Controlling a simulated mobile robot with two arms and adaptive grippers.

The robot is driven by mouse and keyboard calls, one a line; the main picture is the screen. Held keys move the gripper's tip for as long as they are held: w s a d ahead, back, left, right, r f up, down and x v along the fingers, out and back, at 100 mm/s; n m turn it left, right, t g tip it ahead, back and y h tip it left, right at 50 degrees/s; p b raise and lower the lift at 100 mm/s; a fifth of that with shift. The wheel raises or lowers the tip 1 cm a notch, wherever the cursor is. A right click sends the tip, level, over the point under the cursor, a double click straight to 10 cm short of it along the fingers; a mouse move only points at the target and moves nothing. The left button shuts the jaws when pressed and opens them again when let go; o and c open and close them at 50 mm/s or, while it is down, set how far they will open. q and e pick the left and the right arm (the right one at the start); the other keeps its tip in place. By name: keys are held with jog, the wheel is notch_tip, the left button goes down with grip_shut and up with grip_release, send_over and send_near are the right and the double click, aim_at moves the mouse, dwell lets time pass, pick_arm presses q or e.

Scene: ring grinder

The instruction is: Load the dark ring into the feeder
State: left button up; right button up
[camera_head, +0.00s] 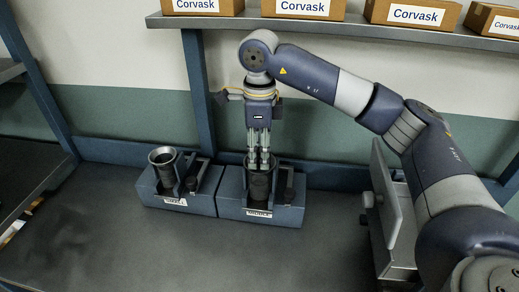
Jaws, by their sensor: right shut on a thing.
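My right gripper (259,164) points straight down over the right feeder block (234,204). Its fingers are shut on the dark ring (260,187), a dark, cylinder-like piece. The ring is within the block's opening, between its upright parts; the fingers hide part of its top. I cannot tell whether it rests on the bottom. The left feeder block (148,191) stands beside it, with a lighter grey flared cup (165,157) upright in it. Both blocks are blue-grey with small white front labels, too small to read surely. My left gripper is not in view.
The dark bench top (130,245) is clear in front of the blocks. A shelf (340,29) with several Corvask boxes (303,8) runs above, behind my right arm. A grey metal machine part (385,200) stands to the right. A blue post (197,90) rises behind the blocks.

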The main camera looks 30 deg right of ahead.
jog(key=shift+f, duration=0.1)
jog(key=o, duration=1.2)
notch_tip(320, 180, up, 12)
jog(key=shift+s+f, duration=0.1)
dwell(0.7)
